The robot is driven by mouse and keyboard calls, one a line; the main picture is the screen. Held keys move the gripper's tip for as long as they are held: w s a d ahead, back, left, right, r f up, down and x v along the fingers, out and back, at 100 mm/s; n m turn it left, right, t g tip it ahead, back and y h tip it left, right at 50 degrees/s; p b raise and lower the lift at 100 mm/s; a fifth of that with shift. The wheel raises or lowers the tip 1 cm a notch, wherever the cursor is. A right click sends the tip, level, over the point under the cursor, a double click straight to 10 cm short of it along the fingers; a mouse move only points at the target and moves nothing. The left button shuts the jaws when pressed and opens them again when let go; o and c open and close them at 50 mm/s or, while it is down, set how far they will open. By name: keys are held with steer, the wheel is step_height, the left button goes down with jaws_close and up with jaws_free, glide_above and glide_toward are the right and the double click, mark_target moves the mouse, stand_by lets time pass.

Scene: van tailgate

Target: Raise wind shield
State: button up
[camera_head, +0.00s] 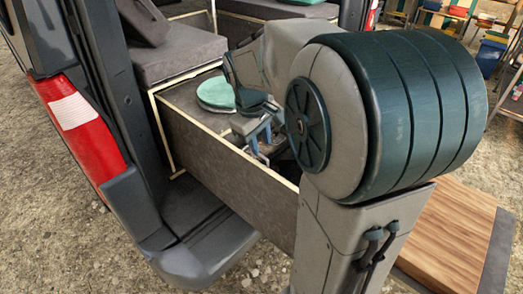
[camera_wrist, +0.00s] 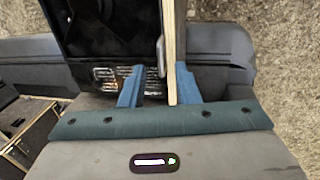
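My gripper (camera_head: 257,143) reaches down into the open drawer box (camera_head: 225,168) at the back of the van. In the wrist view my gripper (camera_wrist: 157,87) has its two blue fingers well apart. The drawer's pale wooden edge (camera_wrist: 171,50) runs between them in the picture; I cannot tell its depth. A thin grey metal piece (camera_wrist: 160,55) stands beside that edge, between the fingertips. I cannot tell if it is part of the wind shield. A black recess with a slatted metal part (camera_wrist: 104,76) lies to the left. My arm hides much of the drawer in the head view.
A green round item (camera_head: 215,93) lies on the drawer's surface behind my gripper. The van's rear corner with a red and white lamp (camera_head: 75,115) stands at left. A wooden panel (camera_head: 455,235) is at right, and chairs stand beyond.

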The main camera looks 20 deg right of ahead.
mark_target(263, 157)
steer(key=shift+w+d+f, duration=0.1)
steer(key=shift+d+f, duration=0.1)
steer(key=shift+f, duration=0.75)
steer(key=shift+d+f, duration=0.15)
steer(key=shift+f, duration=0.8)
jaws_close()
step_height(263, 157, up, 13)
steer(key=p, duration=0.8)
steer(key=shift+f, duration=0.2)
steer(key=shift+w, duration=0.15)
steer(key=shift+c, duration=0.6)
jaws_free()
steer(key=shift+r, duration=0.1)
steer(key=shift+o, duration=0.6)
